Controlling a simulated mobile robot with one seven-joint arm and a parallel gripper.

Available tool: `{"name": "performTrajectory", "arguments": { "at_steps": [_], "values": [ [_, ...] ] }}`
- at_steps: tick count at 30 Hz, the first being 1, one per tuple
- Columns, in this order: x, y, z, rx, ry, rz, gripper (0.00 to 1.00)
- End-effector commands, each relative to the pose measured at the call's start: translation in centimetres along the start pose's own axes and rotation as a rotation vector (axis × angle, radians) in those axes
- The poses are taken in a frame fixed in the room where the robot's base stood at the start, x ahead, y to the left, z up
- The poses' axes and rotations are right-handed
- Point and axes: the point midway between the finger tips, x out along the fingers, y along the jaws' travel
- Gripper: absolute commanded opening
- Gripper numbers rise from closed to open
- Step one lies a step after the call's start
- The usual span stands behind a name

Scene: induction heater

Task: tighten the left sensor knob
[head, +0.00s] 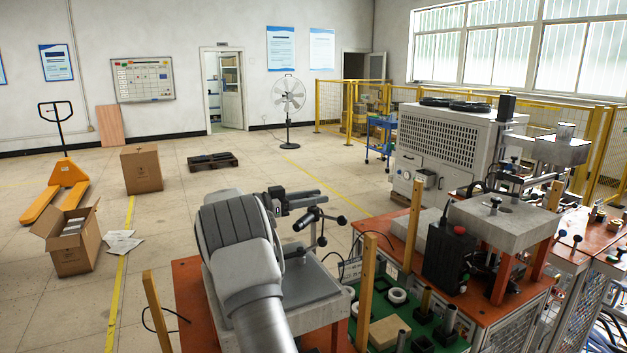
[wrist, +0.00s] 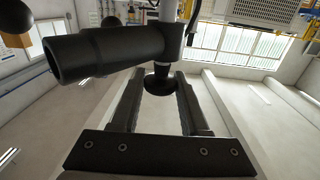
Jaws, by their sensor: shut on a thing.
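My gripper (head: 303,198) reaches in from the lower left in the head view, at the sensor stand above the grey plate (head: 312,283). In the wrist view its two black fingers (wrist: 159,76) are shut on a small dark round knob (wrist: 159,86) between the tips. A thick black sensor cylinder (wrist: 88,54) lies crosswise just beyond the fingers; it also shows in the head view (head: 306,219). In the head view, the held knob is not clear to see.
An orange-topped bench carries green trays with rings (head: 397,295) and wooden posts (head: 366,290) close to the right of my arm. A black box (head: 446,258) and a press (head: 502,215) stand farther right. Open floor lies behind and to the left.

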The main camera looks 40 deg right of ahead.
Motion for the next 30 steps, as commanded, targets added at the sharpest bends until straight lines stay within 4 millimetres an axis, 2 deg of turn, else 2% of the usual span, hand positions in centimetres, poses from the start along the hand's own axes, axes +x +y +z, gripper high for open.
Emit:
{"name": "performTrajectory", "arguments": {
  "at_steps": [1, 12, 30],
  "values": [
    [0.00, -0.09, -0.54, -0.002, -0.001, 0.026, 0.00],
    [0.03, -0.04, -0.20, 0.000, -0.002, 0.180, 0.00],
    [0.00, -0.01, 0.01, -0.001, -0.001, 0.328, 0.00]
  ]
}}
